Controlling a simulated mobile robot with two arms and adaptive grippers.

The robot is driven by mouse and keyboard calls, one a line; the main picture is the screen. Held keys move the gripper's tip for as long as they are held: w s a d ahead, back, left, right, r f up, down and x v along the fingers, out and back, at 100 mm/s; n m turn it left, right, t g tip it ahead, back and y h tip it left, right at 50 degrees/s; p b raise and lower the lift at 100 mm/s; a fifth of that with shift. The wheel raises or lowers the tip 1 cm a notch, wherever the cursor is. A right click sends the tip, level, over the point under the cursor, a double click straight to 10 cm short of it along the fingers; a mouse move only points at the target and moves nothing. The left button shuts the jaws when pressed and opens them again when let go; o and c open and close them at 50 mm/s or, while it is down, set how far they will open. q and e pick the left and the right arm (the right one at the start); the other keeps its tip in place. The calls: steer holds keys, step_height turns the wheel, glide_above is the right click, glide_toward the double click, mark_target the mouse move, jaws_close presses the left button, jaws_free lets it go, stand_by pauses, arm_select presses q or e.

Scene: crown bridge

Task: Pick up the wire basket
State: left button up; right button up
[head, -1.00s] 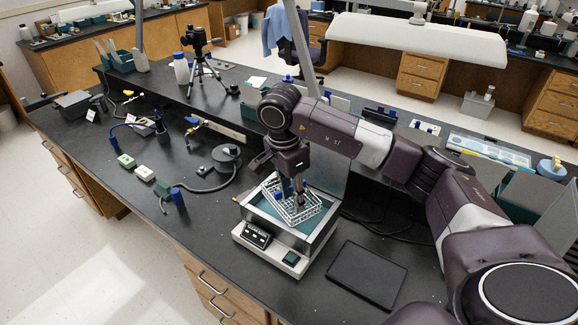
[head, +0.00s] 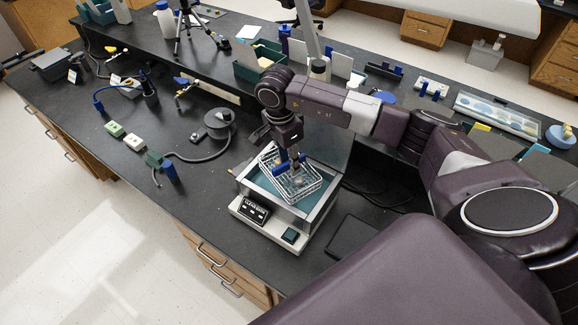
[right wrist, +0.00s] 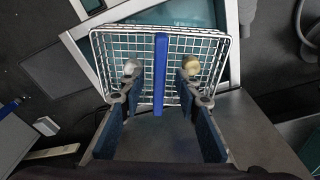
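The white wire basket (head: 312,186) is at the cleaner's bath in the head view, turned at an angle to the bath's rim. I cannot tell whether it rests in the bath or hangs over it. In the right wrist view the basket (right wrist: 112,48) fills the upper middle, with a blue handle bar (right wrist: 161,100) across it. My right gripper (right wrist: 161,68) is open, one fingertip on each side of the bar, with a visible gap on both sides. In the head view the right gripper (head: 293,168) points down over the basket. My left gripper is not in view.
The cleaner (head: 262,226) has a white body and a teal bath. A dark flat pad (head: 352,238) lies to its right. A round grey stand (head: 217,122) and small blocks (head: 135,142) lie left. My arm covers much of the right side. The bench's front left is clear.

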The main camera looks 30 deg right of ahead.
steer(key=shift+f, duration=0.35)
steer(key=c, duration=0.4)
jaws_close()
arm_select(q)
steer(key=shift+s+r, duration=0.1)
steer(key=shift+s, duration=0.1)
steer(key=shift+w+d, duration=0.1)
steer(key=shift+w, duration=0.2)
arm_select(e)
steer(key=shift+r, duration=0.2)
